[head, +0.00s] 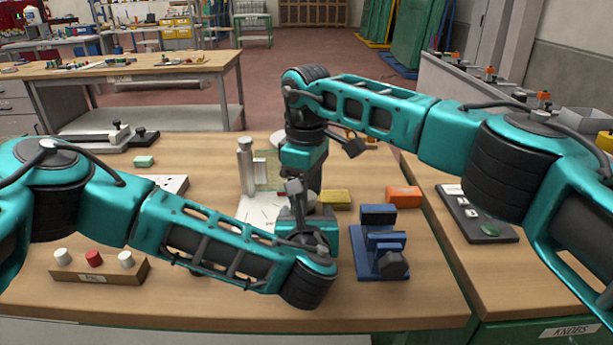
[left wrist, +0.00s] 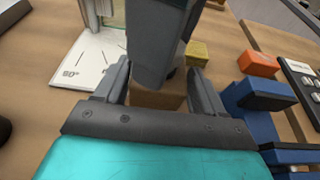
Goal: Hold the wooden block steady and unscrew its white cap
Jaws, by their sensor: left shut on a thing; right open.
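The wooden block (left wrist: 158,99) shows as a small brown face between the fingers of my left gripper (left wrist: 161,88) in the left wrist view. My left gripper is shut on it from both sides. My right gripper (left wrist: 160,73) is directly above the block, coming down from the top, and is open. Its dark body covers the top of the block, so I cannot see the white cap or whether the fingers touch it. In the head view both grippers meet at mid-table, and the arms hide the block.
A blue fixture (head: 378,250), a yellow block (head: 335,199) and an orange block (head: 404,196) are right of the grippers. A white plate with a metal post (head: 246,170) stands close behind left. A wooden rack with red and white knobs (head: 98,270) is front left.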

